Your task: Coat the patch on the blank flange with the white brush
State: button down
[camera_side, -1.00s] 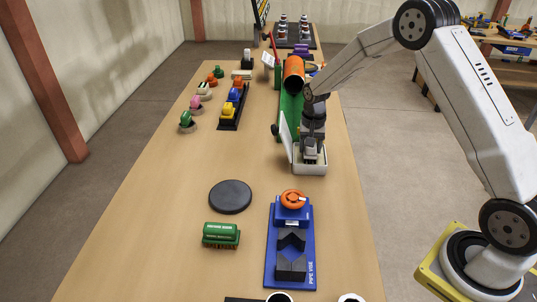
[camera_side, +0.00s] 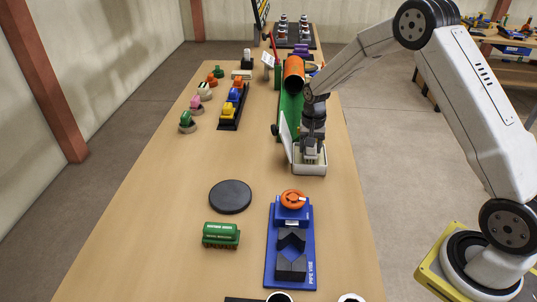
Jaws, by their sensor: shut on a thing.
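My gripper (camera_side: 312,152) points down into a small white open-topped box (camera_side: 312,172) with a raised lid, right of the table's middle. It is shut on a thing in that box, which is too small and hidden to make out. A round dark disc (camera_side: 230,197), which looks like the blank flange, lies flat on the table left of and nearer than the box. No patch can be made out on it. A white-topped piece (camera_side: 204,91), possibly the white brush, stands in the row at the far left, away from my gripper.
A blue pipe vise (camera_side: 291,245) and a green block (camera_side: 221,235) are near the front. Pink (camera_side: 195,103) and green (camera_side: 187,119) pieces stand at left. The table's left middle is clear.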

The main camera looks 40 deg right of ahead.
jog(key=shift+r, duration=3.5)
jog(key=shift+r, duration=0.45)
notch_tip(320, 180, up, 10)
jog(key=a+n, duration=0.9)
jog(key=a, duration=2)
notch_tip(320, 180, down, 11)
jog(key=shift+s+f, duration=0.15)
